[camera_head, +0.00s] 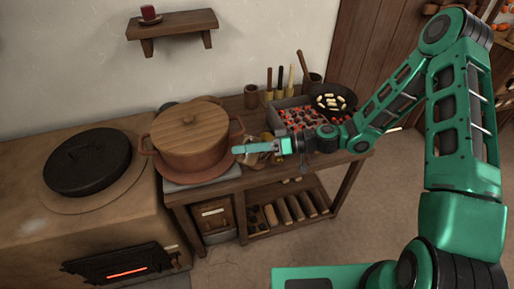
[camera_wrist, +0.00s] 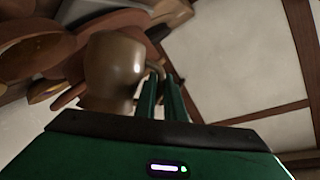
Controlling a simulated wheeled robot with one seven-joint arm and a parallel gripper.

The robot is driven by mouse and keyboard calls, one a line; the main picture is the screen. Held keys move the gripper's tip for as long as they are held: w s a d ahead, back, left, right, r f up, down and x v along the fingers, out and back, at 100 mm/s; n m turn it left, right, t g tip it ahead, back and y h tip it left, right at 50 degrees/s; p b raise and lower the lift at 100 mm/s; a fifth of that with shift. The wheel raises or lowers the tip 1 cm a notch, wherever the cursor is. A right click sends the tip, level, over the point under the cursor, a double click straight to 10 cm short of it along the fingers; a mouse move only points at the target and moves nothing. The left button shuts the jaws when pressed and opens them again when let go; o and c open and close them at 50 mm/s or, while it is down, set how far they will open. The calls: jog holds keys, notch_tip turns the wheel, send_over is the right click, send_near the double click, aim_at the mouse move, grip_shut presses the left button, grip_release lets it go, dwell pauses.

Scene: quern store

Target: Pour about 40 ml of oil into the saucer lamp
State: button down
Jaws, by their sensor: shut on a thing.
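My gripper (camera_head: 243,150) reaches left over the wooden bench, just right of the large pot. In the wrist view its two green fingers (camera_wrist: 162,86) are shut on the handle of a glossy brown jug (camera_wrist: 112,72). The jug's body lies left of the fingers, and its inside and any oil are out of sight. In the head view the jug is mostly hidden by the fingers. I cannot pick out the saucer lamp with certainty in either view.
A large lidded clay pot (camera_head: 190,145) stands close left of my gripper. Right of it are a tray of red-and-black pieces (camera_head: 297,117) and a black pan (camera_head: 333,99). A stove (camera_head: 60,205) with a glowing slot stands at left. A wall shelf (camera_head: 172,27) hangs above.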

jog(key=shift+s+a+n, duration=0.15)
jog(key=shift+s+n, duration=0.15)
jog(key=shift+n, duration=0.1)
jog(key=shift+s+a+f+n+t+h, duration=0.3)
jog(key=shift+s+f+h, duration=0.1)
jog(key=shift+s+f, duration=0.15)
jog(key=s+a+f+n+t+h+b, duration=0.2)
jog(key=s+f+n, duration=0.2)
jog(key=f, duration=0.5)
jog(key=shift+s+n, duration=0.25)
jog(key=shift+n, duration=0.05)
dwell(0.4)
